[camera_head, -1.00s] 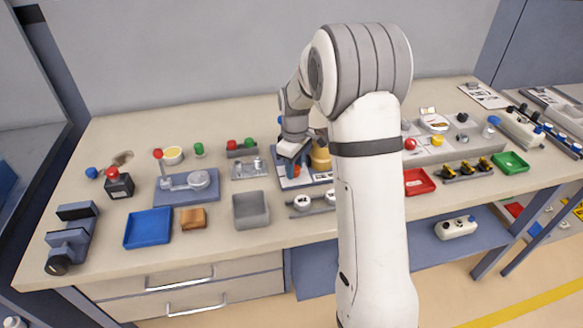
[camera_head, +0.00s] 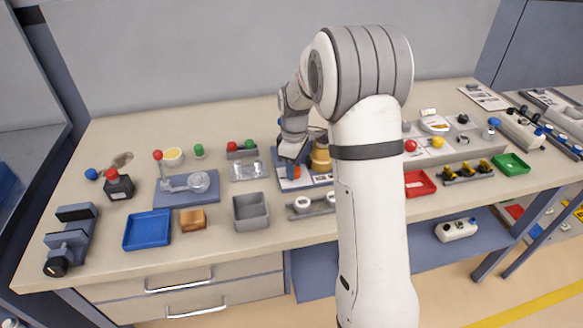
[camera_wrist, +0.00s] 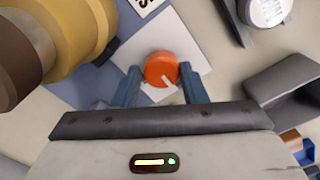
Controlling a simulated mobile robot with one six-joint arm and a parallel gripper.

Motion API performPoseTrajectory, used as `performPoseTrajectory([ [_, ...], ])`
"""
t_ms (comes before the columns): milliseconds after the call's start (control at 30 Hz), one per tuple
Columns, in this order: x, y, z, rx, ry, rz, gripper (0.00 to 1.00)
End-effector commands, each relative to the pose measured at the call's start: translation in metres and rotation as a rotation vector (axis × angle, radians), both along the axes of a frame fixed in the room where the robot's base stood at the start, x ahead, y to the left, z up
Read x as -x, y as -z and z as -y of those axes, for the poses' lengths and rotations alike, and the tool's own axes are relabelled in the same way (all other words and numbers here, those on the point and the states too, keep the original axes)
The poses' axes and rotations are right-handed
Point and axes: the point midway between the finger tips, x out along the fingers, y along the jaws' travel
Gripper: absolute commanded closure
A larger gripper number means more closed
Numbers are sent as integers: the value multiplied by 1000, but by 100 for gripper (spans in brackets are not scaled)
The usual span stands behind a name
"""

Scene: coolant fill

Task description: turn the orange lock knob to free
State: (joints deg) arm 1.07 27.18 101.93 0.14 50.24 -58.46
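The orange lock knob (camera_wrist: 160,68) is round, with a white pointer mark on its face. It sits on a white plate on a blue-grey base. My gripper (camera_wrist: 160,85) is over it, with its two blue fingers apart, one on each side of the knob. The right finger looks very close to the knob's edge; I cannot tell whether it touches. In the head view, the knob (camera_head: 297,172) shows as a small orange patch beside my gripper (camera_head: 288,172), partly hidden by it.
A brass-coloured cylinder (camera_wrist: 70,40) stands close on the left in the wrist view; it also shows in the head view (camera_head: 320,155). A grey bin (camera_head: 251,211) and a rail with white rings (camera_head: 303,205) lie nearby. My arm hides part of the bench.

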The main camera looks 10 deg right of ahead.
Motion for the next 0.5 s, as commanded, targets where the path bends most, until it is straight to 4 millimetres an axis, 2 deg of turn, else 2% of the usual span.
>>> performPoseTrajectory([
  [33, 0, 0, 0, 1, 0, -1, 58],
  [200, 2, 1, 1, 1, 1, -6, 44],
  [500, 2, -2, 1, 2, 1, -8, 44],
])
